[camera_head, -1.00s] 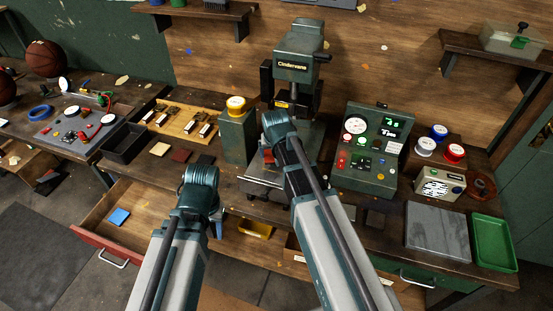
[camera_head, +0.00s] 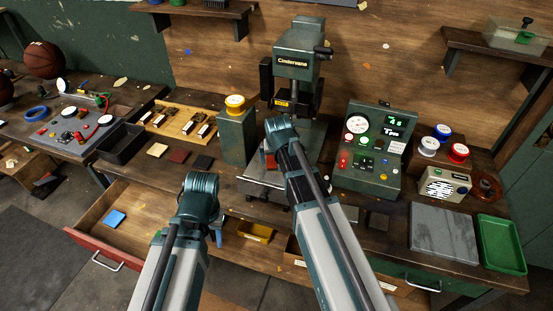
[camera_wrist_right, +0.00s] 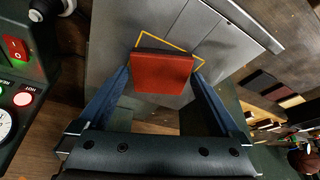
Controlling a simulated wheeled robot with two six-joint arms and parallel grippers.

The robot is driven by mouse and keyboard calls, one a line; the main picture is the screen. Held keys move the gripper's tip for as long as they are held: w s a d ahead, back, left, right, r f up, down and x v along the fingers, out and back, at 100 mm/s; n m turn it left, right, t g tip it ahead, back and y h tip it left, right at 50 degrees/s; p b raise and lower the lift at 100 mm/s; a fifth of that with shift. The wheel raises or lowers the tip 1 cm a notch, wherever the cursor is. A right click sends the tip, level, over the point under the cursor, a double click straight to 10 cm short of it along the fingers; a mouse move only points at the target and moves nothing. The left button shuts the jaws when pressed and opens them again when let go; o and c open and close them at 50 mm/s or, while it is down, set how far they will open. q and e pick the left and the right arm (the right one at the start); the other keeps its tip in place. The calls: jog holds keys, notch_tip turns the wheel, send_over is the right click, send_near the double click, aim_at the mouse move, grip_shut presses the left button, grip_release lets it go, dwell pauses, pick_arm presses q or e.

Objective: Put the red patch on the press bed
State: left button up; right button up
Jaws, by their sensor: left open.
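The red patch (camera_wrist_right: 162,72) is a flat square between the fingertips of my right gripper (camera_wrist_right: 162,75), which touch its two side edges. It is over the grey press bed (camera_wrist_right: 115,30), overlapping a yellow outline marked there; I cannot tell whether it touches the bed. In the head view a bit of the red patch (camera_head: 270,160) shows beside my right arm, at the press (camera_head: 296,62). My right fingers are mostly hidden there. My left gripper (camera_head: 216,236) is open and empty, pointing down near the open drawer, partly hidden by its own arm.
The open drawer (camera_head: 140,210) holds a blue patch (camera_head: 115,219). Brown and black patches (camera_head: 179,155) lie on the bench left of the press. A green control box (camera_head: 370,150) stands right of the press. A grey slab (camera_head: 443,232) and green tray (camera_head: 502,245) lie further right.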

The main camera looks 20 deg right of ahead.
jog(key=shift+r, duration=0.15)
jog(key=shift+s+r+p, duration=0.2)
jog(key=shift+r+p, duration=0.3)
jog(key=shift+p, duration=0.2)
jog(key=d+p+v, duration=0.1)
jog(key=p+v, duration=0.9)
jog(key=v, duration=0.1)
jog(key=s+a+n+g, duration=0.2)
jog(key=s+a, duration=0.4)
jog(key=s, duration=0.3)
jog(key=s+a+f+n+g, duration=0.1)
jog(key=s+a+n+g, duration=0.1)
jog(key=s+a+n, duration=0.2)
jog(key=s+a, duration=0.3)
jog(key=s, duration=0.3)
jog(key=shift+a+f+g, duration=0.3)
jog(key=shift+f+g, duration=0.05)
jog(key=shift+g, duration=0.05)
